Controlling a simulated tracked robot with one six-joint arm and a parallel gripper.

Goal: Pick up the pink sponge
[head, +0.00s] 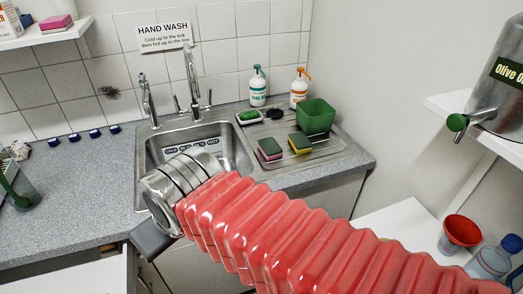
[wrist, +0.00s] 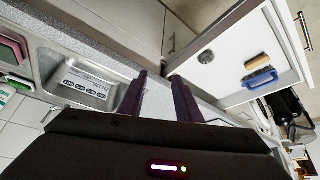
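Another pink sponge (head: 55,21) with a pale underside lies on the wall shelf at upper left. My gripper (head: 152,238) is mostly hidden behind my red-sleeved arm in the head view, low in front of the sink and apart from both sponges. In the wrist view my gripper (wrist: 160,88) has its two dark fingers apart with nothing held between them.
The steel sink (head: 228,140) is behind my gripper. A yellow-and-dark sponge (head: 300,143), a green tub (head: 316,116) and two pump bottles (head: 257,88) stand around the drainer. A red funnel (head: 461,231) stands at right.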

